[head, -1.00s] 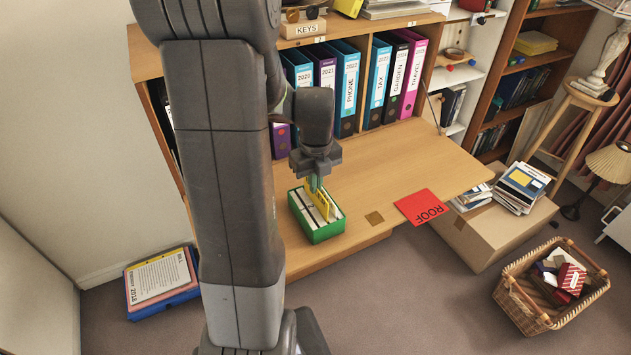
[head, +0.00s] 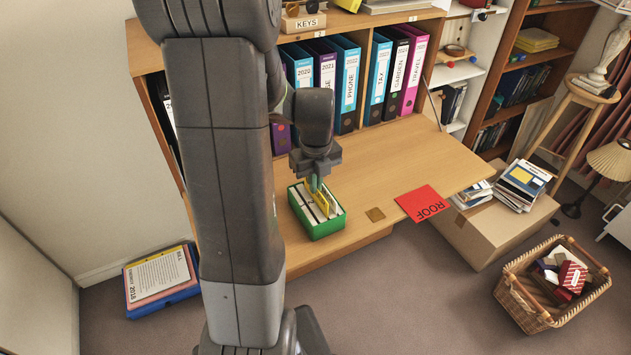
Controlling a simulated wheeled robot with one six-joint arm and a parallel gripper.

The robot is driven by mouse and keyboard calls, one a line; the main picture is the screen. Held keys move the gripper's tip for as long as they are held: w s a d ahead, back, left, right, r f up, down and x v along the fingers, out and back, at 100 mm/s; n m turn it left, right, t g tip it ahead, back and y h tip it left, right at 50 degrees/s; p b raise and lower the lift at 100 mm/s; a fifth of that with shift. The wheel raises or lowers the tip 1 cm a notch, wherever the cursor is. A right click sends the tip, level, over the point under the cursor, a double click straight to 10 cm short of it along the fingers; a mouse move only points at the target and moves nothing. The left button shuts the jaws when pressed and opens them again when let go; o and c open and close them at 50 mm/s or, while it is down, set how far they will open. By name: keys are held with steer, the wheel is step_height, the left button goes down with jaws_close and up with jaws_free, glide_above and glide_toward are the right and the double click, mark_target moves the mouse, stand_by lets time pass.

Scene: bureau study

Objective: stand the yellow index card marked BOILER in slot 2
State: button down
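The yellow index card (head: 323,203) stands in the green card box (head: 327,228) on the desk flap, low among the pale dividers. Its marking and the slot number cannot be read in this view. My gripper (head: 315,184) points down right over the box, with its fingertips at the top of the yellow card. The fingers look close together on the card's upper edge, but the grip itself is too small to make out clearly.
Upright binders (head: 346,85) line the shelf behind. The flap (head: 400,160) is clear between the box and the binders. A wicker basket (head: 530,305) stands on the floor.

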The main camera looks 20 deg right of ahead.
steer(key=shift+f, duration=0.2)
stand_by(0.3)
steer(key=c, duration=1.7)
jaws_free()
steer(key=o, duration=0.6)
steer(key=shift+c, duration=0.2)
steer(key=shift+r+p, duration=3.15)
steer(key=shift+r, duration=0.9)
steer(key=shift+f, duration=0.2)
